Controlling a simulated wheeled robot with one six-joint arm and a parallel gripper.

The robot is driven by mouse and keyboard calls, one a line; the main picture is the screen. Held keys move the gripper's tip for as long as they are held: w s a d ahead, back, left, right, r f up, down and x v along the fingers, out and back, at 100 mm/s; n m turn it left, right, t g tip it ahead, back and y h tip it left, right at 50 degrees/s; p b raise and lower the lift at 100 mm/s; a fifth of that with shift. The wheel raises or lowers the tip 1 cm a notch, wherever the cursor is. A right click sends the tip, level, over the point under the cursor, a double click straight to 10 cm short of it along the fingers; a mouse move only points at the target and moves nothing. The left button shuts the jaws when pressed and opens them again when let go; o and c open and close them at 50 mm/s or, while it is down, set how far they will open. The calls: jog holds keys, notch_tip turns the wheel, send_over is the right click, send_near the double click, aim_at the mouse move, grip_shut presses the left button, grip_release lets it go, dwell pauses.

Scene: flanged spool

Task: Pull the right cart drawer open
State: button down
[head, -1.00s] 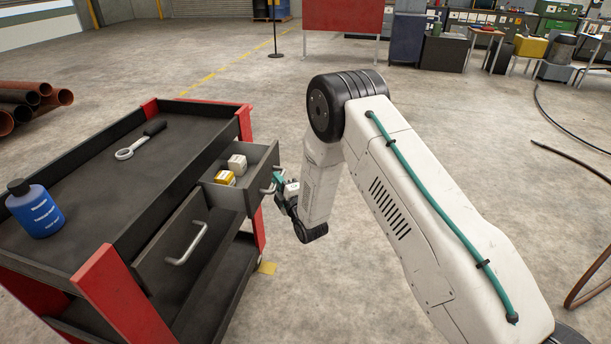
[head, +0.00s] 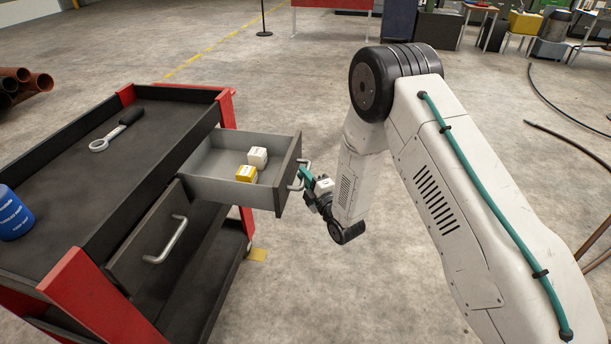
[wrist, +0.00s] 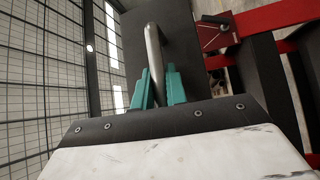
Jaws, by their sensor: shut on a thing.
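The right cart drawer (head: 225,178) stands well out of the cart, with its grey inside showing. My gripper (head: 304,174) is at the drawer's front, shut on the drawer handle (head: 293,180). In the wrist view the handle (wrist: 153,50) is a metal bar between the two teal fingers (wrist: 159,88). The contact between fingers and bar is partly hidden by the gripper body.
The left drawer (head: 135,250) is closed, with its own handle (head: 170,240). A wrench (head: 115,131) and a blue bottle (head: 12,215) are on the cart top (head: 75,185). Open concrete floor lies right of the cart.

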jog(key=shift+w+d+r, duration=0.1)
jog(key=shift+w+d, duration=0.1)
jog(key=shift+w, duration=0.05)
jog(key=c, duration=1.4)
grip_release()
jog(key=shift+w, duration=0.1)
jog(key=shift+a, duration=0.1)
jog(key=v, duration=0.8)
jog(key=shift+a, duration=0.1)
